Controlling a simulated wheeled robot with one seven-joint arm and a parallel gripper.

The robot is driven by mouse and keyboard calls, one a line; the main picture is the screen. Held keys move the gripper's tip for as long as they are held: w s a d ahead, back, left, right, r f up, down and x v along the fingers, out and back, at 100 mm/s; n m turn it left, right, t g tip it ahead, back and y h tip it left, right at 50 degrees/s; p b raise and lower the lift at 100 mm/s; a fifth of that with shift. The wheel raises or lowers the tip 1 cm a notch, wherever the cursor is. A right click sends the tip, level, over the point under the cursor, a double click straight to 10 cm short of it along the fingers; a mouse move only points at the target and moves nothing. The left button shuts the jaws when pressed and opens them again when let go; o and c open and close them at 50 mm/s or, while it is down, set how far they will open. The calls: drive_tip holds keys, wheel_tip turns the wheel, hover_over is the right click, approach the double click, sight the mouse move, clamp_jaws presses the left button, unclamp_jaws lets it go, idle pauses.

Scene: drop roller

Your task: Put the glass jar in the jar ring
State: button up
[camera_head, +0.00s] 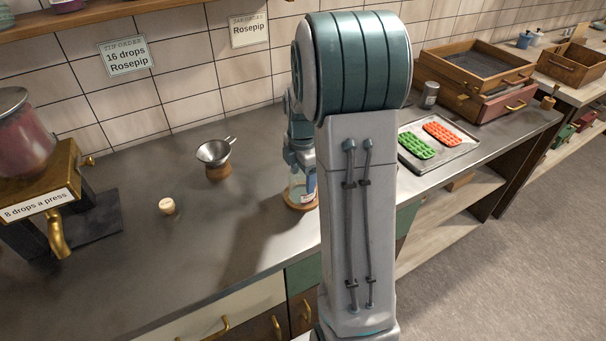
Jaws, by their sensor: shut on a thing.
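The glass jar (297,190) is clear, with a pale label low on its side. It stands upright on the counter side of my arm, and my arm hides its right part. My gripper (298,172) is above it, pointing down, and is shut on the jar's upper part; the fingertips are hard to make out. A brown wooden ring (292,204) shows around or under the jar's foot and looks like the jar ring. I cannot tell whether the jar rests in it or hangs just above it.
A brass dispenser (62,190) marked "8 drops a press" stands at the left. A metal funnel (213,152) on a wooden stand and a small cork (167,206) are on the counter (130,270). A tray (462,147) with green and orange molds lies right, near wooden drawers (475,75).

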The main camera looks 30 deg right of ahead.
drive_tip(key=shift+f, duration=0.35)
drive_tip(key=shift+f, duration=0.15)
drive_tip(key=o, duration=1.1)
